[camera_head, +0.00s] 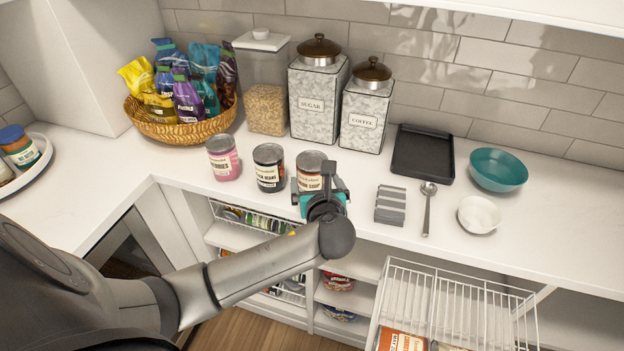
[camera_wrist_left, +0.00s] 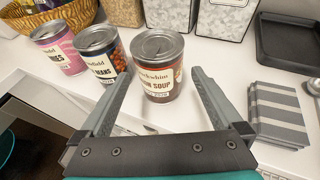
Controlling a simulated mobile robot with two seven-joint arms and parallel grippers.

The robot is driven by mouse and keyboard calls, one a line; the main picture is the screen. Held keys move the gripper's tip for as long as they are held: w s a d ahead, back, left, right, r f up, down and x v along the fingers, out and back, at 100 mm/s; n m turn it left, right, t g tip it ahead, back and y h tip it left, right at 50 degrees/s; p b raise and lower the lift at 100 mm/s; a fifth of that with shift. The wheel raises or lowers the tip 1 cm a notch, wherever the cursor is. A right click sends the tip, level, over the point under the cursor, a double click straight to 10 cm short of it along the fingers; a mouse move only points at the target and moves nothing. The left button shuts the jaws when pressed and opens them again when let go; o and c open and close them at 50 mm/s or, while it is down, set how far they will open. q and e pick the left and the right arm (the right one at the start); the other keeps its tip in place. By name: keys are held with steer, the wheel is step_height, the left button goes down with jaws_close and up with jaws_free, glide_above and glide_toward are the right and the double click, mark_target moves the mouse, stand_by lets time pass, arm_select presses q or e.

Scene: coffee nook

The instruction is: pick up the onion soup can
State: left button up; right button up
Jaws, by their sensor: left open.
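The onion soup can (camera_head: 311,165) stands upright on the white counter, rightmost of three cans. In the left wrist view its label reads "soup" and the can (camera_wrist_left: 158,68) stands ahead of and between my open fingers. My left gripper (camera_head: 325,185) is open at the near side of the can and hides part of it in the head view. In the left wrist view the gripper's fingers (camera_wrist_left: 163,95) are spread on either side, and the can is not clamped. My right gripper is not in view.
A black-labelled beans can (camera_head: 268,168) and a pink can (camera_head: 223,158) stand to the left. Sugar (camera_head: 318,95) and coffee (camera_head: 366,110) canisters stand behind. A folded striped cloth (camera_head: 390,205) and a spoon (camera_head: 427,207) lie to the right. A wire basket (camera_head: 450,305) juts out below the counter.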

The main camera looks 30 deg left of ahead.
arm_select(q)
steer(key=shift+x, duration=1.05)
steer(key=x, duration=0.2)
steer(key=b+x, duration=0.1)
steer(key=x, duration=0.1)
steer(key=shift+s+f, duration=0.15)
steer(key=shift+f, duration=0.2)
steer(key=shift+w+a+f+b, duration=0.15)
steer(key=shift+w+a+b, duration=0.1)
steer(key=shift+w+b, duration=0.05)
steer(key=c, duration=1.5)
steer(key=shift+c, duration=0.2)
step_height(320, 180, up, 20)
steer(key=p, duration=0.5)
